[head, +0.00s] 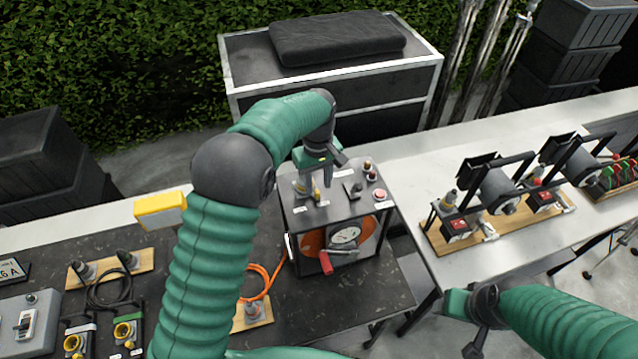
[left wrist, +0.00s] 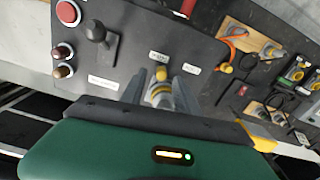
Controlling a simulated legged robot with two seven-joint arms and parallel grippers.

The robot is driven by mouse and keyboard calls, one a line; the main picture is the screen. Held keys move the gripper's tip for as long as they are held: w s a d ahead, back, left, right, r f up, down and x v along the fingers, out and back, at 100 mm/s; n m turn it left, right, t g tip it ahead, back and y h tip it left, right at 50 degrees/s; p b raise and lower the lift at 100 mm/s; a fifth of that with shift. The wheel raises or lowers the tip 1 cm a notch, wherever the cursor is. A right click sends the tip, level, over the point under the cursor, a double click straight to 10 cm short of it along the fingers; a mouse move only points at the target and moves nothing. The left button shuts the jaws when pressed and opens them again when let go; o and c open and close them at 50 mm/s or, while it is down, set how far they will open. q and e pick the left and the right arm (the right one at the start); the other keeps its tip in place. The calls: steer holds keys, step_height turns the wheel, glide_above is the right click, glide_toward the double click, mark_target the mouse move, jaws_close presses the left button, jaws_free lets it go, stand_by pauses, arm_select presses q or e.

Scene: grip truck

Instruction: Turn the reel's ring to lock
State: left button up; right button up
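The reel (head: 312,240) is a dark box with an orange drum, a crank with a red handle and a top panel with connectors and buttons. My left gripper (head: 317,182) points down over the left part of that panel. In the left wrist view, a grey connector with a yellow top (left wrist: 160,90), likely bearing the ring, stands between the two fingers (left wrist: 161,86). The fingers are apart on either side of it; firm contact does not show. Ring markings are too small to read. My right gripper (head: 478,318) is at the lower right, away from the reel, its fingers unclear.
An orange cable (head: 270,283) runs left of the reel. Connectors on wooden boards (head: 110,268) and a yellow box (head: 160,211) are at left. Racks on a wooden board (head: 500,228) stand at right.

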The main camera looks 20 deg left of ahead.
mark_target(316, 193)
arm_select(q)
steer(key=shift+a+f, duration=0.25)
steer(key=shift+f, duration=0.5)
steer(key=shift+a+f, duration=0.2)
steer(key=shift+f, duration=0.5)
steer(key=shift+d+r, duration=0.1)
steer(key=shift+d, duration=0.2)
steer(key=shift+c, duration=0.6)
steer(key=shift+d, duration=0.25)
steer(key=c, duration=0.5)
jaws_close()
steer(key=shift+s+a, duration=0.1)
steer(key=shift+a, duration=0.2)
